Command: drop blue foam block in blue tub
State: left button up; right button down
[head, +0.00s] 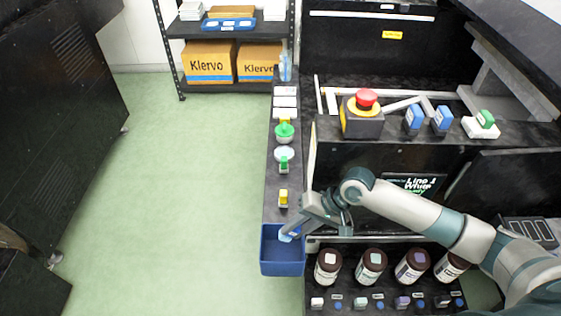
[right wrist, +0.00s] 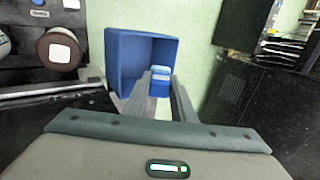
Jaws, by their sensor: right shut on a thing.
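The blue tub (head: 283,265) is an open box at the near end of the narrow dark shelf, left of the bottles. In the right wrist view the tub (right wrist: 120,62) lies just beyond the fingers. My right gripper (head: 296,229) is over the tub's back right part. In the right wrist view the gripper (right wrist: 160,85) is shut on the blue foam block (right wrist: 160,72), which has a paler top. In the head view the block (head: 286,237) is partly hidden by the fingers. I cannot tell whether it touches the tub. My left gripper is out of view.
Several dark brown bottles (head: 328,265) stand right of the tub. Small yellow and green items (head: 284,132) line the shelf behind it. A red emergency button (head: 366,98) and blue stamps (head: 414,118) sit on the ledge above. The green floor (head: 180,190) at left is clear.

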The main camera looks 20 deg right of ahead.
jog(key=c, duration=1.4)
grip_release()
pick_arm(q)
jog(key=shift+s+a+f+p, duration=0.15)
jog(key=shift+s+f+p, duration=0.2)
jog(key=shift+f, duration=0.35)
pick_arm(e)
jog(key=v, duration=1.7)
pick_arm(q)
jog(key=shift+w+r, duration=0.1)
pick_arm(e)
jog(key=shift+d+r, duration=0.1)
jog(key=shift+d, duration=0.05)
jog(key=shift+s, duration=0.1)
